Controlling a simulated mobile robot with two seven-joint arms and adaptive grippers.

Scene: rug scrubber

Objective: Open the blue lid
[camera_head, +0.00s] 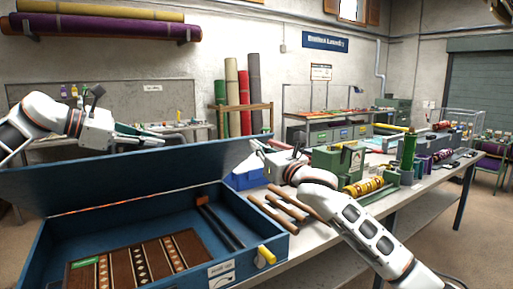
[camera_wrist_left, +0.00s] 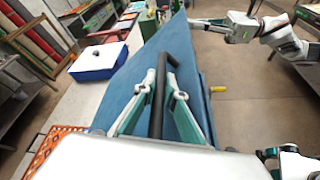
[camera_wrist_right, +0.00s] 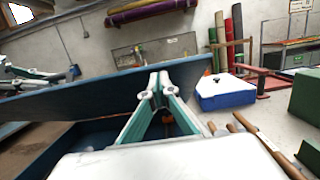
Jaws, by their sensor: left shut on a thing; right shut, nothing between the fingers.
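The blue lid (camera_head: 130,170) is tilted up along the back of the blue box (camera_head: 38,245), whose inside is exposed. It also shows in the left wrist view (camera_wrist_left: 150,60) and right wrist view (camera_wrist_right: 100,92). My left gripper (camera_head: 160,134) is at the lid's upper edge. In the left wrist view, its fingers (camera_wrist_left: 158,95) are shut around the lid's black bar handle (camera_wrist_left: 157,100). My right gripper (camera_head: 262,150) is near the lid's right end. Its fingers (camera_wrist_right: 158,85) are together and empty; I cannot tell whether they touch the lid.
A patterned brown rug (camera_head: 140,262) and dark bars (camera_head: 218,222) lie inside the box. A yellow handle (camera_head: 266,255) is on its front. Brown rods (camera_head: 272,212), a small blue-and-white container (camera_wrist_right: 225,92) and a green machine (camera_head: 335,165) crowd the table at the right.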

